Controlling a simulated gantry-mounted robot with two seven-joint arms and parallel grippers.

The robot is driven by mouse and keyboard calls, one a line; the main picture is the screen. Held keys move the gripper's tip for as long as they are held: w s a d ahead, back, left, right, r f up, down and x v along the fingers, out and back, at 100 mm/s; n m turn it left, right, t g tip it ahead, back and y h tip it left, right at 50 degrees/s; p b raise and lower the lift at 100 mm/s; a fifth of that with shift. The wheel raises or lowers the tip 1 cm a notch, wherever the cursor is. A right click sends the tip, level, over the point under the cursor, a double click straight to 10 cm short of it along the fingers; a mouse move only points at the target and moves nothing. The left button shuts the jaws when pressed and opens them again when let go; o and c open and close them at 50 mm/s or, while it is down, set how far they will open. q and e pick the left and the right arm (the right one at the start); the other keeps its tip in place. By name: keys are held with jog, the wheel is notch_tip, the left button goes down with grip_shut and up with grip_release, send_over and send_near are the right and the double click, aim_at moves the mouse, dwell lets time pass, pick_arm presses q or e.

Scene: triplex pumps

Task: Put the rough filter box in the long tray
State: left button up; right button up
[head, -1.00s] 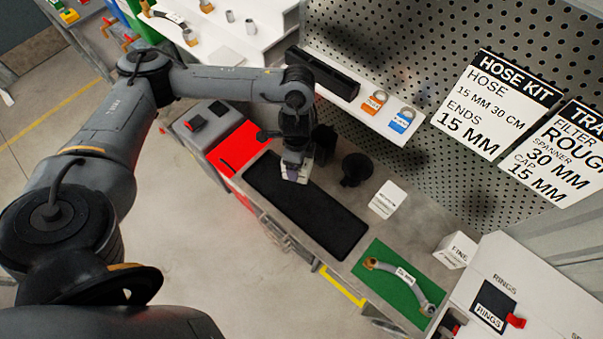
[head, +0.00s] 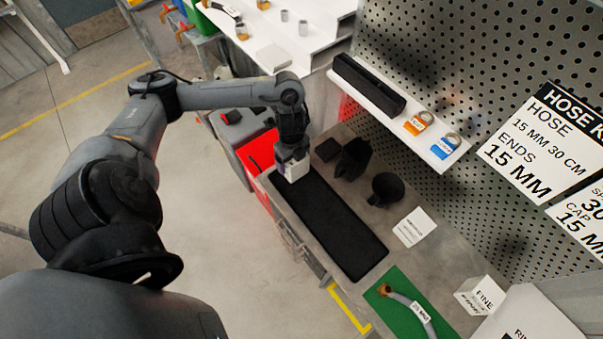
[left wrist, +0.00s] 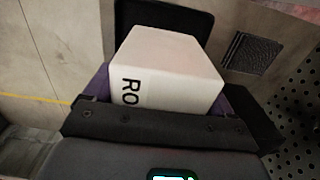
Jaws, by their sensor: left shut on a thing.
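In the left wrist view the gripper (left wrist: 165,92) is shut on the rough filter box (left wrist: 170,65), a white box with the letters "RO" showing. Part of the tray (left wrist: 165,14) shows behind the box. In the head view the box (head: 293,172) is mostly hidden by the gripper. I cannot tell whether the box touches the tray floor. My right gripper is not in view.
A black holder (head: 353,158) and a black cup (head: 386,188) stand beside the tray. A white card (head: 414,227), a white "FINE" box (head: 481,295) and a green mat (head: 390,308) with a hose (head: 412,307) lie farther right. A shelf (head: 440,153) is behind.

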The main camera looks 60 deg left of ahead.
pick_arm(q)
jog(key=shift+f+b, duration=0.35)
jog(key=shift+f, duration=1.05)
jog(key=shift+f+b, duration=0.35)
jog(key=shift+f, duration=1.25)
jog(key=o, duration=1.1)
jog(key=shift+f, duration=0.1)
